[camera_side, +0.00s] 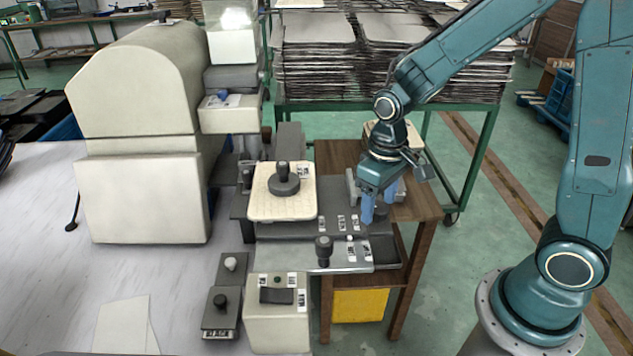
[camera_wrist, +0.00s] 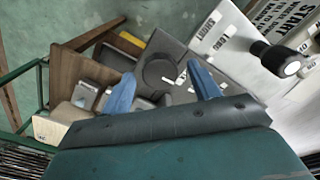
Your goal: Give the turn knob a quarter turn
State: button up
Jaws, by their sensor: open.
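My gripper (camera_side: 378,207) points down over the right end of a dark grey panel, with its two blue fingers apart and nothing between them. In the wrist view, the gripper (camera_wrist: 163,84) has its fingertips on either side of a round dark knob (camera_wrist: 160,72) on a dark grey plate. This is likely the turn knob, though no label on it is readable. In the side view the knob (camera_side: 381,211) is mostly hidden by the fingers. I cannot tell whether the fingers touch it.
A black knob with a white end (camera_wrist: 275,58) stands on a light panel marked START; a black knob (camera_side: 323,248) stands on the front panel. A cream tray (camera_side: 257,208) with a round black knob (camera_side: 284,182) is left of my gripper. A wooden table (camera_side: 425,208) is underneath.

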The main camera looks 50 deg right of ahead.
jog(key=shift+f, duration=0.15)
jog(key=c, duration=1)
jog(key=shift+m, duration=0.5)
jog(key=m, duration=0.3)
jog(key=shift+m, duration=0.4)
jog(key=m, duration=0.9)
jog(key=shift+m, duration=2)
